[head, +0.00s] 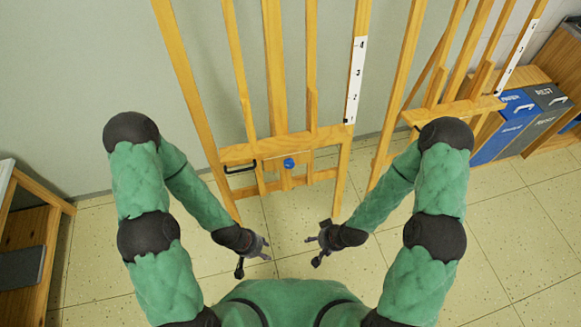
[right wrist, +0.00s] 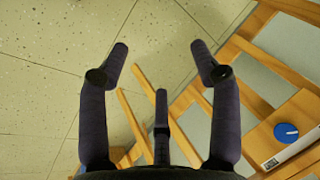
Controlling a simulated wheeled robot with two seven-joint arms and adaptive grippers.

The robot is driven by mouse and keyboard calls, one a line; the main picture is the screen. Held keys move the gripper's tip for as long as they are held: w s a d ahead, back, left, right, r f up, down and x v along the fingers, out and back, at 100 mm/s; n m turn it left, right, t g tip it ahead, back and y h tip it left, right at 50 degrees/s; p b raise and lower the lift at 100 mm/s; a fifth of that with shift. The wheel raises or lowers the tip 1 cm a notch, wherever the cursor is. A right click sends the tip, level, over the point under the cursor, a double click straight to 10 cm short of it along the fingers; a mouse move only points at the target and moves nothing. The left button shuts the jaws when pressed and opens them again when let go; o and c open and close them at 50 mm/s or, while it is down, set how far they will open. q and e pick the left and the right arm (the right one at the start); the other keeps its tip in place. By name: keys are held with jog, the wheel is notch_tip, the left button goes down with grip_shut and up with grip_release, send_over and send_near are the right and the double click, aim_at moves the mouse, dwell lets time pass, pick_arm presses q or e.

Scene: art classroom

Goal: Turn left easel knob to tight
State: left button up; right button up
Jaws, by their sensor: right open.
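The left easel (head: 276,135) is a light wooden frame standing in front of me. Its round blue knob (head: 289,164) sits on the lower crossbar area. In the right wrist view the blue knob (right wrist: 286,133) shows at the right edge with a white mark on its face. My left gripper (head: 256,258) is low and left of the knob, apart from it; its finger opening is too small to judge. My right gripper (head: 318,246) is below and right of the knob, open and empty. Its spread fingers (right wrist: 160,60) show in the right wrist view, with floor between them.
A second easel (head: 455,105) stands to the right. Blue and grey bins (head: 515,125) stand beyond it. A wooden shelf unit (head: 28,235) is at the far left. A black handle (head: 240,168) is left of the knob. The tiled floor between my arms is clear.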

jog(key=w+a+f+n+t, duration=0.2)
jog(key=w+n+t, duration=0.2)
jog(key=w, duration=0.3)
jog(key=n+t+y, duration=0.2)
jog(key=n+t, duration=0.8)
jog(key=t, duration=0.1)
send_near(290, 166)
jog(key=b+x, duration=0.3)
jog(key=x, duration=0.6)
jog(key=c, duration=1.1)
